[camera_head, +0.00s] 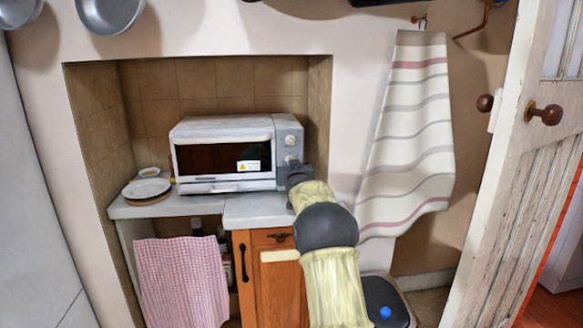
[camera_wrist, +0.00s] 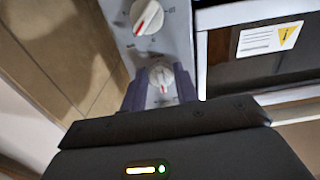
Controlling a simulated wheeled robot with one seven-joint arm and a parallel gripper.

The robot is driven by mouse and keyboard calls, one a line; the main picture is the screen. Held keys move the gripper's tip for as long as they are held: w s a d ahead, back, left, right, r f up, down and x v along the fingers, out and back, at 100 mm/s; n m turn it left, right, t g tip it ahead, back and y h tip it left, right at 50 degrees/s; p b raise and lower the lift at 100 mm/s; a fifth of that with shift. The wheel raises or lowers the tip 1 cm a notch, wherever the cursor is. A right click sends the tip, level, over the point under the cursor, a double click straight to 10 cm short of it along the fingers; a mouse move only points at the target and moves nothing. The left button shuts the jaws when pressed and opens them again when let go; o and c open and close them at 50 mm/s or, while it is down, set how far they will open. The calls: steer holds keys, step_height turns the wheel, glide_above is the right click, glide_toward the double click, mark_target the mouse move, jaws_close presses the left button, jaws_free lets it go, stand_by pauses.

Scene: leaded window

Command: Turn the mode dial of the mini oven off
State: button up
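The mini oven (camera_head: 222,148) is white and grey and stands on the counter, with its control panel on the right side. In the wrist view one white dial (camera_wrist: 160,76) with a red mark sits between my two fingertips (camera_wrist: 161,80). The fingers flank this dial and look open; whether they touch it I cannot tell. A second dial (camera_wrist: 147,17) with a red pointer is above it in that view, clear of the fingers. In the head view my gripper (camera_head: 296,172) is at the panel's lower part and hides some of it. I cannot read the dial labels.
The oven door's sticker (camera_wrist: 270,38) is right of the dials in the wrist view. The niche wall (camera_head: 320,110) is close on the panel's right. Plates (camera_head: 146,188) sit left of the oven. A striped towel (camera_head: 410,130) hangs at the right.

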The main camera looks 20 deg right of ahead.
steer(key=o, duration=0.4)
steer(key=shift+f, duration=0.2)
steer(key=shift+c, duration=0.2)
steer(key=shift+o, duration=0.2)
steer(key=shift+r, duration=0.1)
steer(key=shift+s, duration=0.1)
steer(key=b+v, duration=0.1)
steer(key=v, duration=1.6)
steer(key=shift+s+r, duration=0.1)
